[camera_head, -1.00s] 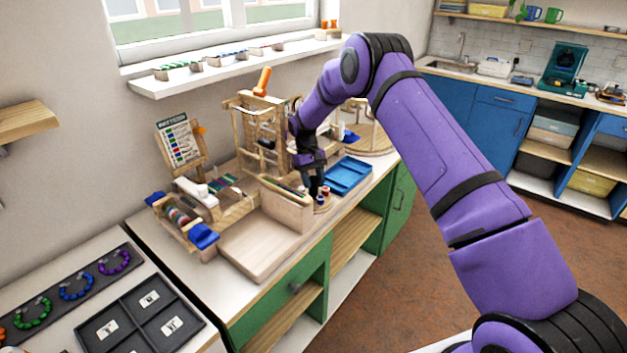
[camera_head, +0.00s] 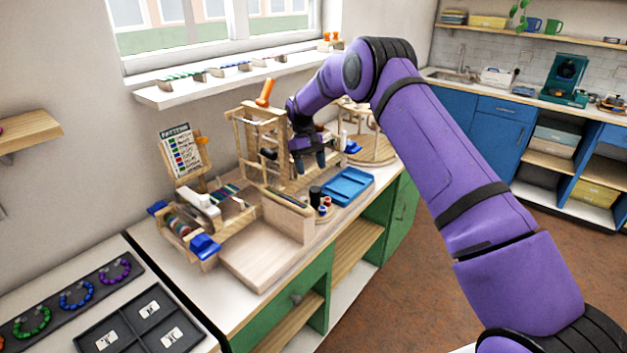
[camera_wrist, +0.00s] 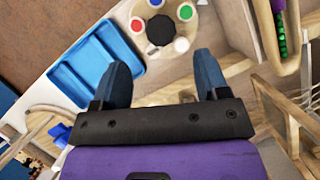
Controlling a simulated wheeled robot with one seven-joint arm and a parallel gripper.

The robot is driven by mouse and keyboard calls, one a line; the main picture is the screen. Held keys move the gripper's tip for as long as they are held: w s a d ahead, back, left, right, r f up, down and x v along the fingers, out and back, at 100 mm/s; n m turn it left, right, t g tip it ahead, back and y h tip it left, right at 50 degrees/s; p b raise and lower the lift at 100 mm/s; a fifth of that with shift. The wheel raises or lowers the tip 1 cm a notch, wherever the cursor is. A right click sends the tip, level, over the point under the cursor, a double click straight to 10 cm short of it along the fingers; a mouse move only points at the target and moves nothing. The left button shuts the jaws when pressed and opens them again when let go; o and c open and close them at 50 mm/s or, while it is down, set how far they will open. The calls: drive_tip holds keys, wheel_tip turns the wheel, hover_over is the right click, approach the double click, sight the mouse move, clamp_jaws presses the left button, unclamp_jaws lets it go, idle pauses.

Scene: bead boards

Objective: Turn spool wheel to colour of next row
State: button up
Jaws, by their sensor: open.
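The spool wheel is a round wooden disc (camera_wrist: 171,74) with a dark hub (camera_wrist: 160,30) and red, blue, green and white spools around it. In the wrist view it lies at the top, beyond my fingertips. In the head view the spool wheel (camera_head: 325,211) stands at the front of the bench, beside the blue tray. My gripper (camera_head: 312,167) hangs above and behind the wheel, apart from it. In the wrist view my gripper (camera_wrist: 162,62) is open with nothing between its fingers. The pattern card (camera_head: 184,153) with coloured rows stands at the left; its text is too small to read.
A blue tray (camera_head: 366,186) lies right of the wheel. A wooden frame with an orange handle (camera_head: 265,92) stands behind, close to my gripper. A bead loom with blue knobs (camera_head: 203,246) is at the left. A bare wooden board (camera_head: 251,261) lies in front.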

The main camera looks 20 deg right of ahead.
drive_tip(key=shift+v, duration=1.3)
drive_tip(key=s+d+r+m+t, duration=0.1)
drive_tip(key=s+d+r+t, duration=0.1)
drive_tip(key=s+r, duration=1)
drive_tip(key=s+d+r+t, duration=0.2)
drive_tip(key=s+r, duration=0.6)
drive_tip(key=r, duration=0.8)
drive_tip(key=s+d+r+m+t, duration=0.1)
drive_tip(key=s+r+t, duration=0.1)
drive_tip(key=s, duration=0.7)
drive_tip(key=s+d+r+t, duration=0.1)
drive_tip(key=s+d+r, duration=0.15)
drive_tip(key=s, duration=0.65)
drive_tip(key=s+f+t+y, duration=0.1)
drive_tip(key=s+f, duration=0.3)
drive_tip(key=s, duration=1)
drive_tip(key=shift+s+d+f+m+t, duration=0.15)
drive_tip(key=shift+s+m+t, duration=0.2)
drive_tip(key=shift+t, duration=0.45)
drive_tip(key=shift+w, duration=0.1)
drive_tip(key=shift+c, duration=0.2)
